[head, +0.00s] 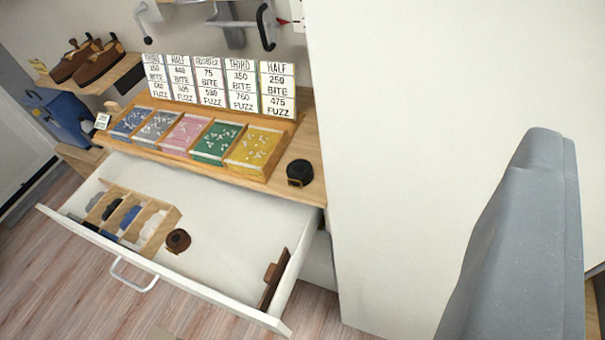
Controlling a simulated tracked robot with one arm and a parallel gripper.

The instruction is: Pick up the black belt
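The black belt (300,172) is rolled into a coil. It rests on the right end of the wooden top (311,145) above the open drawer, beside the yellow compartment of a sorting tray. A small light-coloured detail, perhaps a buckle, shows on its lower front. Nothing touches it from above.
The white drawer (235,222) stands pulled out below, holding a brown coil (177,240), a divided wooden organiser (160,228) and a dark brown item (272,280). Coloured trays (187,133) and price cards stand left of the belt. A grey upright shape (530,240) fills the right.

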